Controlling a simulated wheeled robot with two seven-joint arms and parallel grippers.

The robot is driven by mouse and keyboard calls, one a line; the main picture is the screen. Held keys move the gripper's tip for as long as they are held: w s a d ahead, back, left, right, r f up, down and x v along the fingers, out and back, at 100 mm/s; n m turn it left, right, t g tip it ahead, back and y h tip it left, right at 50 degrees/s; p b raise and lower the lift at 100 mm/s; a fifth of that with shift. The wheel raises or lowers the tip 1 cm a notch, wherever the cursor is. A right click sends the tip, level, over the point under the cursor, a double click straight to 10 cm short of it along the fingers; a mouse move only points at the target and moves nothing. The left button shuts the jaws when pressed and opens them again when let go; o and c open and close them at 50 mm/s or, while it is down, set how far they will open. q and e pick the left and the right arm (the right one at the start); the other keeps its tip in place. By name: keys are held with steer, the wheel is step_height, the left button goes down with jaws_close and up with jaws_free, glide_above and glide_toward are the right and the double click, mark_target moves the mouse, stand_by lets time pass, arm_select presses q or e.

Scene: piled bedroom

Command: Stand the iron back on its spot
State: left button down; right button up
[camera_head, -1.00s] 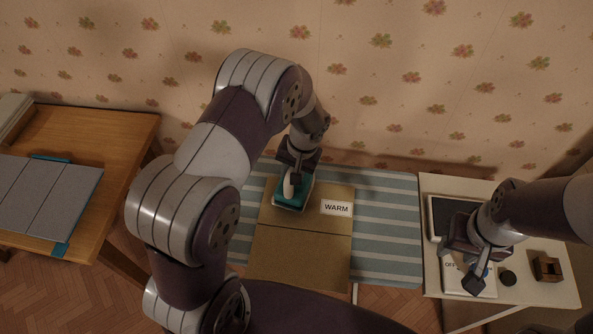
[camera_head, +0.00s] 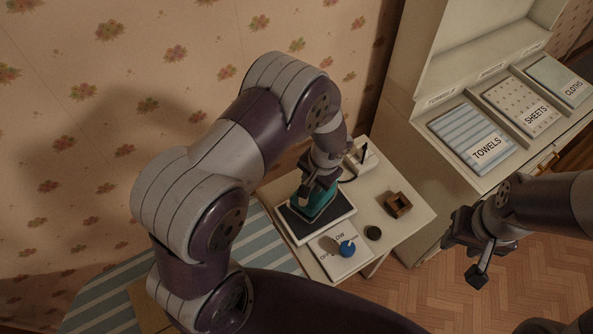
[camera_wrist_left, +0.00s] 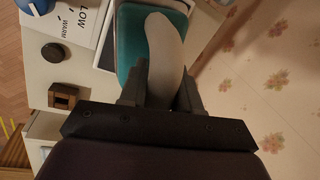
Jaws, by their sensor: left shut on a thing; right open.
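The iron (camera_head: 314,208) has a teal body and a pale grey handle. My left gripper (camera_head: 319,182) is shut on its handle. The iron is over the dark pad (camera_head: 291,224) in a white frame on the small white table; I cannot tell whether it touches the pad. In the left wrist view the handle (camera_wrist_left: 165,50) runs between the fingers, and the teal body shows beneath it. My right gripper (camera_head: 468,258) is open and empty, to the right of the table, over the floor.
On the white table (camera_head: 412,220) are a card with a blue knob (camera_head: 347,248), a dark round knob (camera_head: 373,233), a small wooden block (camera_head: 398,204) and a white socket box (camera_head: 361,158). A shelf with towels (camera_head: 471,138) stands right. The striped board (camera_head: 120,290) lies left.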

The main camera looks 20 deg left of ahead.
arm_select(q)
steer(key=shift+w+d+r, duration=0.1)
steer(key=shift+w+r, duration=0.1)
steer(key=shift+s+r, duration=0.25)
steer(key=shift+s, duration=0.5)
steer(key=shift+w+f+b, duration=0.15)
steer(key=shift+f+b, duration=0.05)
steer(key=shift+b, duration=0.1)
step_height(320, 180, down, 6)
steer(key=b, duration=0.5)
steer(key=shift+r, duration=0.25)
steer(key=shift+w+f, duration=0.1)
steer(key=shift+f, duration=0.1)
steer(key=shift+w, duration=0.1)
arm_select(e)
steer(key=f, duration=0.5)
steer(key=shift+s+a, duration=0.1)
steer(key=shift+s, duration=0.1)
arm_select(q)
steer(key=shift+r, duration=0.1)
arm_select(e)
steer(key=shift+s+r, duration=0.1)
steer(key=shift+s, duration=0.05)
arm_select(q)
steer(key=shift+s, duration=0.2)
